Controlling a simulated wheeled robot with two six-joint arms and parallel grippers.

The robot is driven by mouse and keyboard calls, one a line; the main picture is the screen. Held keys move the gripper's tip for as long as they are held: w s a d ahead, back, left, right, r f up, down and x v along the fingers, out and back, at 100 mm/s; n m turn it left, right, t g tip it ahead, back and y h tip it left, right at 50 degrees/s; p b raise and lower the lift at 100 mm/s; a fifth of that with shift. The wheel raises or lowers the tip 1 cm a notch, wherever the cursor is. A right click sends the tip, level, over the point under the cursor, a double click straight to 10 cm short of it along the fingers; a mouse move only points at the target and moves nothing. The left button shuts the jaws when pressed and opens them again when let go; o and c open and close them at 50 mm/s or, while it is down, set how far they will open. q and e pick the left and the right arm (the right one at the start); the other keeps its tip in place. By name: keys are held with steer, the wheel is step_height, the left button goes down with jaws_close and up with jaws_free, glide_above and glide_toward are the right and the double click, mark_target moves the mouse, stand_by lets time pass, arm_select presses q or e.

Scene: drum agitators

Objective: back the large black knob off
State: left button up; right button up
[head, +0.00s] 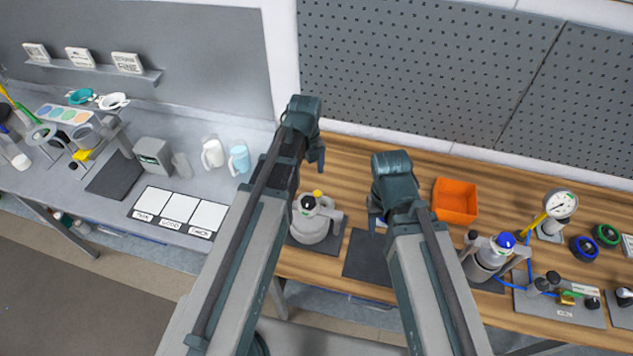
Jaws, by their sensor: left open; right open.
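A grey drum-like device (312,228) stands on a dark mat on the wooden bench, between my arms. A black knob (308,203) shows on its top, with a small yellow part beside it. Other black knobs (553,277) show on the grey plate at the right; I cannot tell for certain which is the large one. My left gripper (318,160) is open, above and behind the drum device, apart from it. My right gripper (377,220) is open over the bench to the right of the device, its fingers mostly hidden by the arm.
An orange bin (455,201) stands behind and right of my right gripper. A grey cylinder with a blue top (492,256) and a gauge (560,204) stand further right. A dark mat (366,257) is bare between my arms. A pegboard wall (430,70) rises behind.

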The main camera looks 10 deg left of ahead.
mark_target(309, 201)
arm_select(q)
steer(key=shift+w+r, duration=0.1)
steer(key=shift+w, duration=0.05)
step_height(309, 201, down, 14)
steer(key=b, duration=1.4)
steer(key=shift+r, duration=0.1)
steer(key=c, duration=1.4)
